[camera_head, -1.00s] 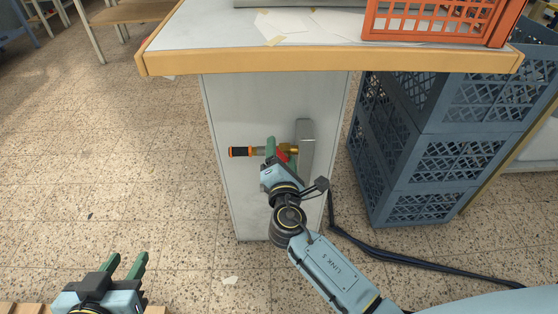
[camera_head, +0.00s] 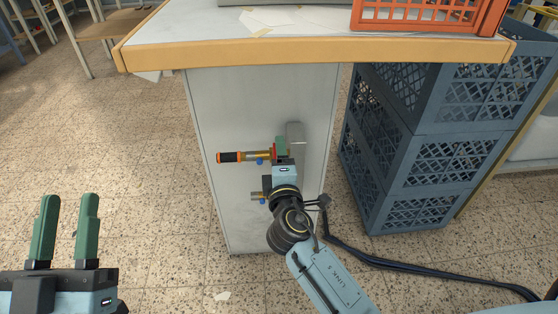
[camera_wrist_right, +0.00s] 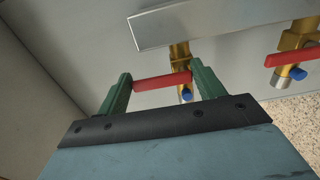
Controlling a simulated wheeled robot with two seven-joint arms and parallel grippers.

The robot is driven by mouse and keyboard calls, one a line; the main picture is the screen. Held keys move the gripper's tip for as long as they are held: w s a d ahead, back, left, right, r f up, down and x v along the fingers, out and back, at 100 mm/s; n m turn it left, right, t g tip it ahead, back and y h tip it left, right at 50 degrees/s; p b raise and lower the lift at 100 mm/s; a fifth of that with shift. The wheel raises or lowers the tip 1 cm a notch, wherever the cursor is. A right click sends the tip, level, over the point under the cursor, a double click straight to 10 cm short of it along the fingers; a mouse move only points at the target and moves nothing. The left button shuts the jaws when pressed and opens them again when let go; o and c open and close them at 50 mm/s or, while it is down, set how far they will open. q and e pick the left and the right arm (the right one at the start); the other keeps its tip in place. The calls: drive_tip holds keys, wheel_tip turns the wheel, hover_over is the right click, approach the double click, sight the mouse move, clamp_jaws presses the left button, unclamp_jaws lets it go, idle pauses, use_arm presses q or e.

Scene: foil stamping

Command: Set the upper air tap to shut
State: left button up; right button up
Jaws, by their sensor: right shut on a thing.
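The upper air tap (camera_head: 262,155) is brass with a black and orange end piece (camera_head: 232,157) pointing left. It sits on the pale side panel under the table. My right gripper (camera_head: 281,146) is at this tap. In the right wrist view its green fingers (camera_wrist_right: 160,84) are shut on the ends of a red lever (camera_wrist_right: 163,81), which lies across the brass body (camera_wrist_right: 180,55). In the head view the gripper hides most of the lever. The lower tap (camera_head: 257,196) is partly hidden by my right wrist. My left gripper (camera_head: 68,198) is open and empty at the lower left.
A second red lever (camera_wrist_right: 293,56) on a brass tap is at the right of the wrist view, apart from the fingers. A grey metal plate (camera_head: 296,131) is beside the upper tap. Blue crates (camera_head: 425,150) stand at the right. A dark hose (camera_head: 420,265) crosses the floor. The tabletop edge (camera_head: 330,52) overhangs.

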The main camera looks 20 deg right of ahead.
idle(0.4)
drive_tip(key=o, duration=1)
drive_tip(key=shift+s, duration=0.1)
use_arm(q)
drive_tip(key=f+g, duration=0.1)
drive_tip(key=w+f+g+p, duration=0.1)
drive_tip(key=f, duration=0.1)
drive_tip(key=shift+w+g+y, duration=0.15)
drive_tip(key=shift+g+y, duration=0.15)
drive_tip(key=shift+y, duration=0.1)
use_arm(e)
drive_tip(key=v, duration=1.3)
drive_tip(key=shift+s+a, duration=0.1)
drive_tip(key=shift+s, duration=0.05)
use_arm(q)
drive_tip(key=shift+f, duration=0.1)
